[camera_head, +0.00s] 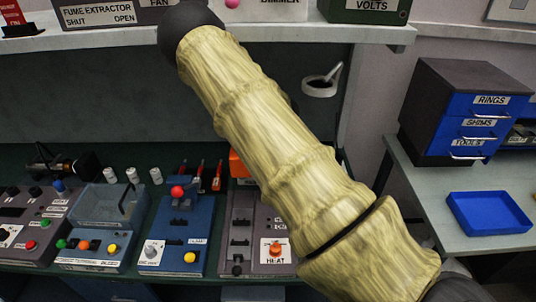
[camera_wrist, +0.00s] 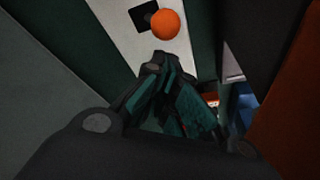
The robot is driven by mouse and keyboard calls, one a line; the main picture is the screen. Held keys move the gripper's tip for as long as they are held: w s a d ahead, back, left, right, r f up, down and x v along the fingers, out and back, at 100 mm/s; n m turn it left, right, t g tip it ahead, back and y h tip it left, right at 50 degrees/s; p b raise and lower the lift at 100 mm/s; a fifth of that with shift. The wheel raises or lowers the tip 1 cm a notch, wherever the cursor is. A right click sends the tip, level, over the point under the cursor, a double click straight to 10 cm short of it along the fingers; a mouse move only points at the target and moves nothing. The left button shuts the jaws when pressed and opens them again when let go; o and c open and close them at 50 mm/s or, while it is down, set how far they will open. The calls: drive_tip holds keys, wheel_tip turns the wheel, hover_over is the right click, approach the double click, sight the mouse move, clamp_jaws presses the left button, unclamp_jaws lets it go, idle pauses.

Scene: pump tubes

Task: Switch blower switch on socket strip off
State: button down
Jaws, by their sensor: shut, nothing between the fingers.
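In the wrist view, a pale strip (camera_wrist: 118,22) carries a black square base with an orange ball-tipped switch (camera_wrist: 165,24). No label can be read on it, so I cannot tell from lettering that it is the blower switch. My gripper (camera_wrist: 160,62) is shut and empty. Its fingertips lie just below the orange ball in the picture; a small gap shows between them, and I cannot judge the depth. In the head view my arm crosses the middle, and neither my gripper nor this strip can be made out there.
An orange surface (camera_wrist: 289,120) stands close at the right in the wrist view. In the head view, a shelf (camera_head: 330,32) runs above the bench. Control boxes, including a blue one (camera_head: 178,235), crowd the bench. A drawer cabinet (camera_head: 455,115) and blue tray (camera_head: 488,213) stand right.

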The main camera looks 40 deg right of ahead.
drive_tip(key=shift+r, duration=0.25)
drive_tip(key=v, duration=0.7)
